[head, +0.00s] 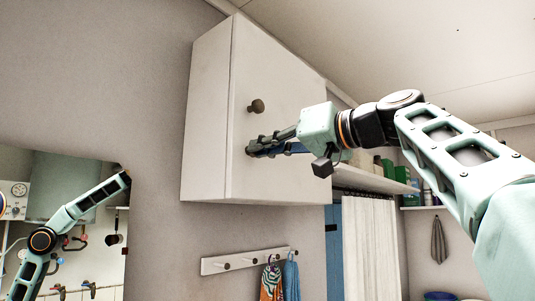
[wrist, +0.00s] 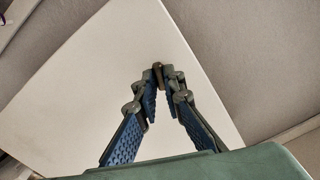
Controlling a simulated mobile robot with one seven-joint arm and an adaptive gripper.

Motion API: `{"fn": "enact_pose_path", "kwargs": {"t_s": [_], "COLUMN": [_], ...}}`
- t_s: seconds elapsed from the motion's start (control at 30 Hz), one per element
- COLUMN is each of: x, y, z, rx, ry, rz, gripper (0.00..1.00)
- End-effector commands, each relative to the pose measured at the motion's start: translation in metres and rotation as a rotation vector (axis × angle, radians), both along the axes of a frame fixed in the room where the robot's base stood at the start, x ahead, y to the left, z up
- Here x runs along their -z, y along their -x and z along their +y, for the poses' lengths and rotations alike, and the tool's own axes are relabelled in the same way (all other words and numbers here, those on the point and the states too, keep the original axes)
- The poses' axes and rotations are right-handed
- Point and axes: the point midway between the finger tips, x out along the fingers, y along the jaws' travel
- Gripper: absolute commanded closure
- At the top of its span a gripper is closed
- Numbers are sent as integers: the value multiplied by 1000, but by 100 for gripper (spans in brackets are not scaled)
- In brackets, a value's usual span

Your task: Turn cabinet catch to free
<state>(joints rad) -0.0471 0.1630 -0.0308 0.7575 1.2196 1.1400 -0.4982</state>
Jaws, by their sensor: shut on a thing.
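The white wall cabinet (head: 207,120) hangs high on the wall, with its door (head: 295,100) closed as far as I can see.
A hook rail (head: 240,261) with hanging cloths (head: 290,279) is below the cabinet. A shelf (head: 370,180) with goods stands to the right, behind my arm. A mirror (head: 95,200) at lower left reflects my arm. Free air lies left of the cabinet.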

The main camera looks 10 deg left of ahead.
Motion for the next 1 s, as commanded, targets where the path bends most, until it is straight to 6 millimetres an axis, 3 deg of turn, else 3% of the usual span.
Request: {"fn": "enact_pose_path", "kwargs": {"t_s": [0.5,1.0], "x": [1,0], "y": [0,0], "z": [0,0], "rx": [0,0], "ry": [159,183], "rz": [-270,-310], "gripper": [100,100]}}
